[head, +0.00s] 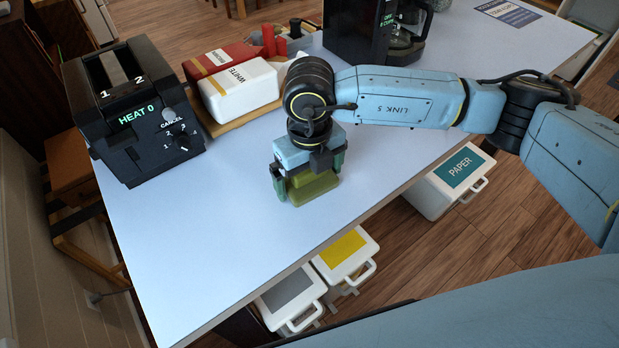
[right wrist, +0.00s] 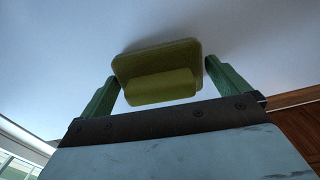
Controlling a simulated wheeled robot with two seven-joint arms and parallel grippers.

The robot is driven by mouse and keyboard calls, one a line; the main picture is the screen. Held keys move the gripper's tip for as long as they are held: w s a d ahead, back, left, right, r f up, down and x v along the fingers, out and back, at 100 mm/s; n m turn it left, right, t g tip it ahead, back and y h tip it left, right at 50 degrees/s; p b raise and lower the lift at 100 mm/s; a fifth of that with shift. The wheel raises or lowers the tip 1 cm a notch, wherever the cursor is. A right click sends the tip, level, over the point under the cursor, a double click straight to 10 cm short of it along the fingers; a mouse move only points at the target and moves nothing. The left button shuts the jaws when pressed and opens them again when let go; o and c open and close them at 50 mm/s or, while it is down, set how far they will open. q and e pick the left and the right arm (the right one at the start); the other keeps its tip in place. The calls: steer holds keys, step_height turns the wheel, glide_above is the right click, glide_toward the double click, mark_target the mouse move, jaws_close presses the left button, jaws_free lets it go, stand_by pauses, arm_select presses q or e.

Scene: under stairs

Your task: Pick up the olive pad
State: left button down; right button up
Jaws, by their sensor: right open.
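The olive pad (head: 312,188) lies on the pale blue table (head: 230,225), a flat base with a raised block on top. My right gripper (head: 306,177) is directly over it, pointing down, with its green fingers on either side of the pad. In the right wrist view the olive pad (right wrist: 160,85) sits between the two open fingers of the right gripper (right wrist: 160,88). The fingertips are close to its sides; whether they touch it I cannot tell. My left gripper is not in view.
A black toaster (head: 130,110) stands at the left. Bread packages (head: 238,88) lie on a wooden board behind the pad, and a black coffee maker (head: 370,30) stands at the back. White bins, one labelled PAPER (head: 455,175), are below the table's right edge. The table's front is clear.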

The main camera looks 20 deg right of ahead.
steer(key=c, duration=0.7)
step_height(320, 180, up, 10)
stand_by(0.4)
steer(key=o, duration=0.4)
steer(key=c, duration=0.3)
